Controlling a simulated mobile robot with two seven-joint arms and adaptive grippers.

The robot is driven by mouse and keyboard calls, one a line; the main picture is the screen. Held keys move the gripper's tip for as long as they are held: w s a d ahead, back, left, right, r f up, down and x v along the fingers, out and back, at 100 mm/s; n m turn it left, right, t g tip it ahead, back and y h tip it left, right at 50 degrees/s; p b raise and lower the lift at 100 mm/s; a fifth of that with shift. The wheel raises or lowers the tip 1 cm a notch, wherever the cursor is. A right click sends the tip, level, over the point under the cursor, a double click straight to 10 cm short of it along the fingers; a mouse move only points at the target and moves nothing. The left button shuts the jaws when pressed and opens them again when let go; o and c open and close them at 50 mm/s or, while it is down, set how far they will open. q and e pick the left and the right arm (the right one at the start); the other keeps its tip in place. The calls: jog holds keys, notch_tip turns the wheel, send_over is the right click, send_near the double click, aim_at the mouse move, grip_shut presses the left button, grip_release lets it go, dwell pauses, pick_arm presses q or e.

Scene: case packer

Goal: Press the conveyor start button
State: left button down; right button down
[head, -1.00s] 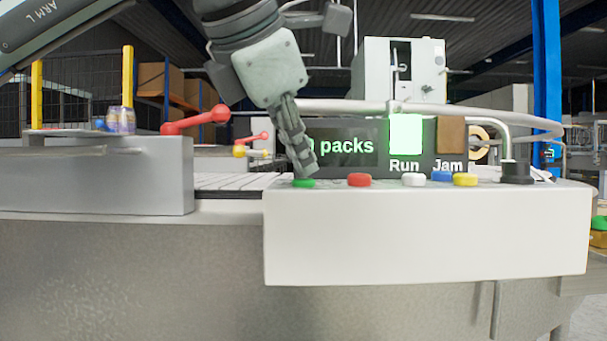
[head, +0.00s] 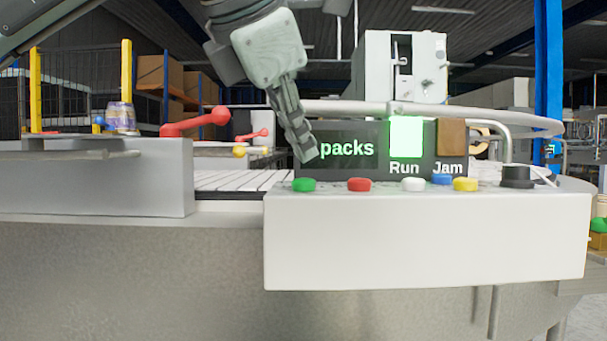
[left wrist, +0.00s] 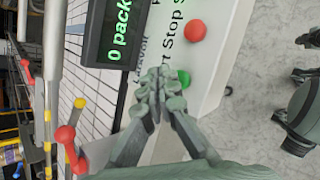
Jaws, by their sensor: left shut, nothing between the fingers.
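The green button (head: 304,185) is at the left end of a white control panel (head: 425,240). It also shows in the left wrist view (left wrist: 183,78), beside the fingertips and partly covered by them. My left gripper (head: 307,158) is shut and empty, pointing down with its fingertips above the green button and apart from it. In the left wrist view its closed fingers (left wrist: 160,80) show too. The Run lamp (head: 406,137) is lit bright green. My right gripper is not in view.
Red (head: 359,185), white (head: 413,185), blue and yellow buttons and a black knob (head: 516,176) sit on the same panel. The packs display (head: 345,149) stands behind the green button. Red-handled levers (head: 197,122) are at the left beside the conveyor (head: 235,181).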

aim_at(301, 180)
pick_arm(q)
jog(key=shift+r+p, duration=1.35)
jog(key=shift+r, duration=0.9)
jog(key=shift+f, duration=0.1)
